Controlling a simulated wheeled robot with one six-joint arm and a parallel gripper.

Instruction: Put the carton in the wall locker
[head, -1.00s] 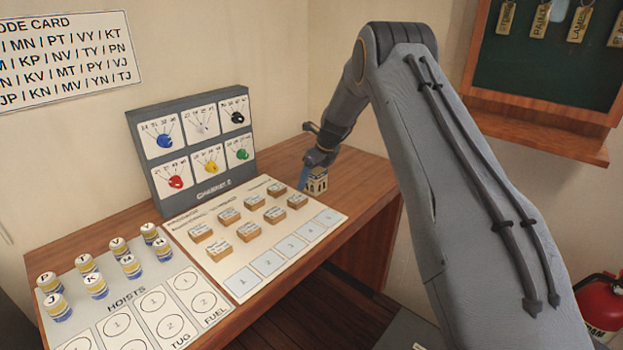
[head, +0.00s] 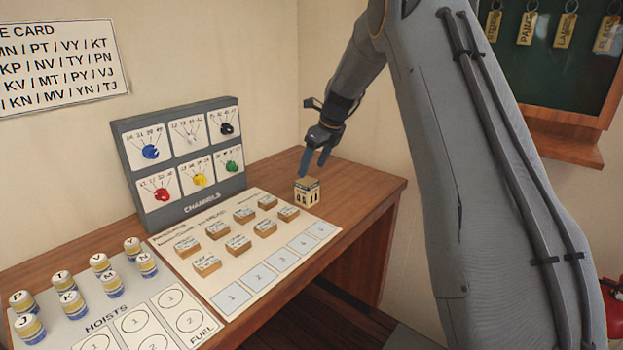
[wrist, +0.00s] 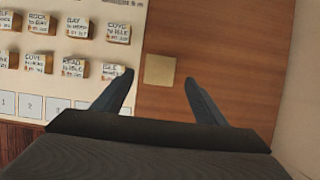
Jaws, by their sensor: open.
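The carton (head: 307,192) is a small tan box with dark and pale markings on its sides. It stands upright on the wooden desk, just right of the cream board. In the wrist view its plain top (wrist: 159,70) shows ahead of the fingertips, between their lines. My gripper (head: 316,160) is open and empty, above and slightly behind the carton in the head view. Its two blue-grey fingers also show in the wrist view (wrist: 158,76), apart from the carton. The wall locker is not recognisable in these views.
The cream board (head: 205,255) with several small labelled blocks lies left of the carton. A grey panel with coloured knobs (head: 185,165) stands behind it. Several labelled cans (head: 67,303) stand on the hoists sheet. A key board (head: 550,55) hangs at right. Bare desk surrounds the carton's right side.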

